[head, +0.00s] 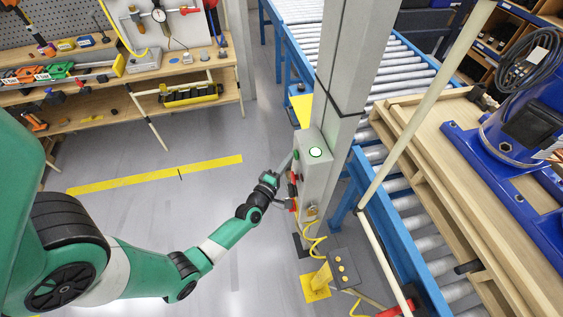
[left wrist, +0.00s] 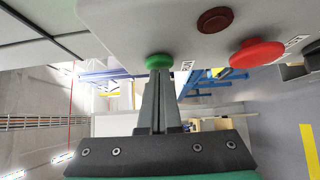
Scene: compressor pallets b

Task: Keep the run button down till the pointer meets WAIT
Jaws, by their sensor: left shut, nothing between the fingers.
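A grey control box (head: 315,170) is fixed to the grey post. In the left wrist view its face carries a green button (left wrist: 159,61), a dark red button (left wrist: 215,20) and a red mushroom button (left wrist: 257,54). My left gripper (head: 288,162) is at the box's left face. Its fingers (left wrist: 159,80) are shut and empty, with their tips at the green button; I cannot tell how far it is pressed. A small round white face with a green rim (head: 315,152) is on top of the box. I can read no pointer or WAIT mark. My right gripper is out of view.
A roller conveyor (head: 415,220) with a wooden pallet (head: 465,190) and blue compressor (head: 510,135) stands to the right. A yellow cable and a pedestal (head: 345,268) are below the box. A workbench (head: 120,75) is at back left. The floor between is clear.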

